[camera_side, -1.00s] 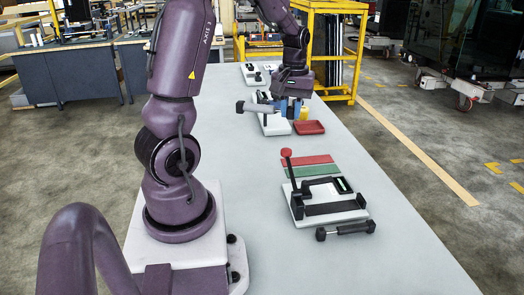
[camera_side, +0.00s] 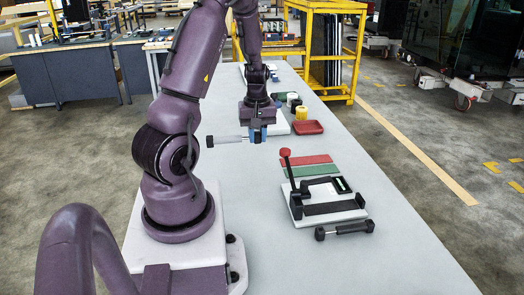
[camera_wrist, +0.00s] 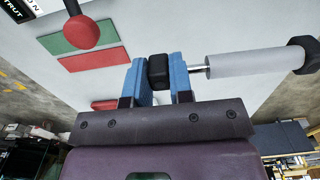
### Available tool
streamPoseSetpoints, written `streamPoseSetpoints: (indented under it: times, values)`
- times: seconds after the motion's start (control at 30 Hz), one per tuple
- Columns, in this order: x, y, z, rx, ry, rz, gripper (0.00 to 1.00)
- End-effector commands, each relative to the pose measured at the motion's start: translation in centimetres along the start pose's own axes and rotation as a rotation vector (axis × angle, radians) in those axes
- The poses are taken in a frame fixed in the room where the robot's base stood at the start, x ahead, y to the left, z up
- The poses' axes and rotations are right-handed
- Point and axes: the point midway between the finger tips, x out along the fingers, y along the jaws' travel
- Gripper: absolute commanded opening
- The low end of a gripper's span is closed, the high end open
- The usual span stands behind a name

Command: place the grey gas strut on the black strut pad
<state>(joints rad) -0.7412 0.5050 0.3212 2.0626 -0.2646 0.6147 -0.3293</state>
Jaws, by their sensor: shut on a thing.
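The grey gas strut (camera_side: 229,139) is held level above the bench in the side view, sticking out to the left of my gripper (camera_side: 257,133). In the wrist view, the blue fingers of my gripper (camera_wrist: 161,78) are shut on the strut's black end block. The thin rod and grey body (camera_wrist: 245,61) extend to the right there, ending in a black cap. The black strut pad appears to be the dark strip (camera_side: 335,208) on the white fixture board, nearer the camera and to the right of my gripper. It looks bare.
A red-knobbed lever (camera_side: 286,153) stands upright on the fixture. A dark strut (camera_side: 346,230) lies on the bench in front of it. Red (camera_side: 307,160) and green (camera_side: 312,171) plates lie behind it. A red tray (camera_side: 308,127) and yellow cylinder (camera_side: 301,113) stand farther back.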

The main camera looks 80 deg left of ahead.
Motion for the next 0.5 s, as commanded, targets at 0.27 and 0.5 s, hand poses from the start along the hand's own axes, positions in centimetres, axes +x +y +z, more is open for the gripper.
streamPoseSetpoints:
  times: [0.27, 0.5]
  values:
    - [2.8, 2.5, -4.1, 0.0, 0.001, 0.0, 0.0]
    - [5.9, 5.3, -8.5, 0.001, -0.002, -0.002, 0.0]
